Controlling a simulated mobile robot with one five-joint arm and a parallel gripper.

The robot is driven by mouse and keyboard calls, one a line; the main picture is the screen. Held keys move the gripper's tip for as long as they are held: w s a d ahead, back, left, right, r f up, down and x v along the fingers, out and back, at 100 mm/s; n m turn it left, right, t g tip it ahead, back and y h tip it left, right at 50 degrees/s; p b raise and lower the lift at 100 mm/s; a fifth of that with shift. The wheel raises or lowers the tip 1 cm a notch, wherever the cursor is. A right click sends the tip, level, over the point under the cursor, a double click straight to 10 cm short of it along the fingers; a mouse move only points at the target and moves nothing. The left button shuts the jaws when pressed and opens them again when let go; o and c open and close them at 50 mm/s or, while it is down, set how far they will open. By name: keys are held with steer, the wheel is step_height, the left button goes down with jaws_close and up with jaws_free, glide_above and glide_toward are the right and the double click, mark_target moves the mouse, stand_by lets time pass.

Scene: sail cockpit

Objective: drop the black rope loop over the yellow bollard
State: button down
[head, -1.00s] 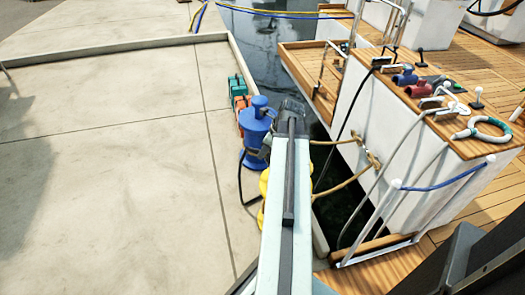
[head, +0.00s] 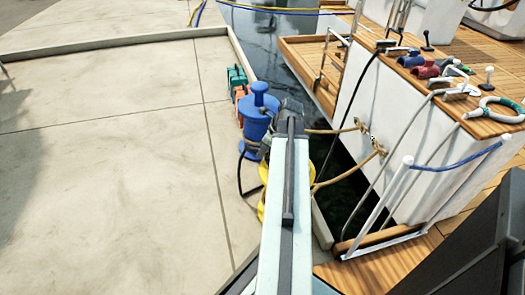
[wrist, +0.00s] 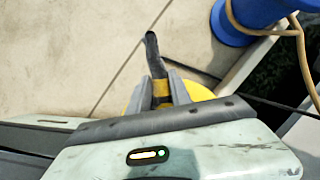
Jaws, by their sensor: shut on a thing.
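My gripper (wrist: 163,82) is shut on the black rope loop (wrist: 152,48), at a part with a yellow band between the fingers. In the wrist view the loop's dark end sticks up beyond the fingertips. The yellow bollard (wrist: 200,91) shows just behind the fingers, mostly hidden by my gripper. In the head view the yellow bollard (head: 262,206) is largely hidden behind my arm. A dark stretch of the rope loop (head: 240,178) hangs left of it. I cannot tell whether the loop is around the bollard.
A blue bollard (head: 257,122) stands just beyond, with tan rope (head: 340,180) running to the white boat (head: 395,120). Green and orange objects (head: 237,82) line the quay edge. Water lies between quay and boat. Bare concrete (head: 110,170) is open at left.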

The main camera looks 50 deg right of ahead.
steer(key=shift+s+a+f, duration=0.2)
steer(key=shift+s+f, duration=0.05)
steer(key=shift+s, duration=0.05)
steer(key=shift+r, duration=0.55)
steer(key=shift+w+d, duration=0.1)
steer(key=c, duration=1.1)
jaws_free()
steer(key=shift+w+d+f, duration=0.1)
steer(key=shift+w+f, duration=0.15)
steer(key=shift+f, duration=0.1)
steer(key=shift+s, duration=0.1)
steer(key=p+v, duration=0.6)
steer(key=p, duration=0.1)
steer(key=shift+w+d+r, duration=0.15)
steer(key=shift+w+r, duration=0.05)
steer(key=shift+r, duration=0.15)
steer(key=shift+s+r+p, duration=0.3)
steer(key=shift+s+p, duration=0.05)
steer(key=shift+p, duration=0.1)
steer(key=shift+f, duration=0.15)
